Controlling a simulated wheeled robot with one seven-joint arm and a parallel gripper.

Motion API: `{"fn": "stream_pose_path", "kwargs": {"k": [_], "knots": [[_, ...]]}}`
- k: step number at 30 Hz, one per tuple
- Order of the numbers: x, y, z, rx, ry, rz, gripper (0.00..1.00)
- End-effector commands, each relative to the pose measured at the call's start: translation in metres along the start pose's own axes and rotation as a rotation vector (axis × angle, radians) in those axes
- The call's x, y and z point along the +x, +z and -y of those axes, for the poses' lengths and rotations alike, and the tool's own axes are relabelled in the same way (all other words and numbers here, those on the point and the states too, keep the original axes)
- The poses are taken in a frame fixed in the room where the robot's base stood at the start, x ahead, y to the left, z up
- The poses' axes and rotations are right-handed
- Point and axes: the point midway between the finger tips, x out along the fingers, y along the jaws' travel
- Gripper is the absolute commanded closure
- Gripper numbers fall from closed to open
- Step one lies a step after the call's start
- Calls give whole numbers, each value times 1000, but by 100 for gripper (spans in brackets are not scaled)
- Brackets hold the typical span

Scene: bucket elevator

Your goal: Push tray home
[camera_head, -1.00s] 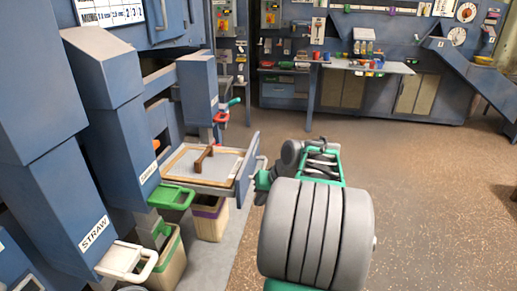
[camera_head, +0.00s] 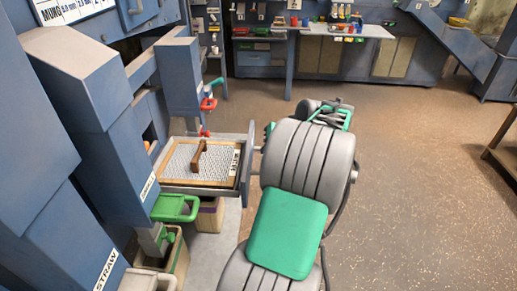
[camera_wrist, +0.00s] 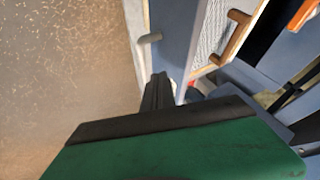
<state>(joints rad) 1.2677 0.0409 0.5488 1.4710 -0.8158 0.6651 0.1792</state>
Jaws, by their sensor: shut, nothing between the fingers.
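The tray is a pulled-out drawer with a blue-grey front (camera_head: 246,165). Inside it lies a wood-framed mesh screen (camera_head: 215,163) with a brown wooden grip bar. In the wrist view, the drawer front (camera_wrist: 175,35) with its pale handle (camera_wrist: 150,38) is just beyond my fingers, and part of the mesh (camera_wrist: 212,32) shows to the right. My gripper (camera_wrist: 158,88) is shut and empty, close to the lower end of the drawer front; I cannot tell if it touches. In the head view my arm mostly hides the gripper.
Red and green levers (camera_head: 208,104) are above the drawer. Open brown floor lies right; a workbench (camera_head: 345,32) stands behind.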

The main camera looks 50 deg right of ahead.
Motion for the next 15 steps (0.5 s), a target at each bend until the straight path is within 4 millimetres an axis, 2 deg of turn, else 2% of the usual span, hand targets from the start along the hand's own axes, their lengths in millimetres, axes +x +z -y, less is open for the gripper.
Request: {"fn": "stream_pose_path", "kwargs": {"k": [9, 15], "knots": [[61, 0, -6, 9, 4, -2, 100], [81, 0, -5, 9, 4, -3, 100]]}}
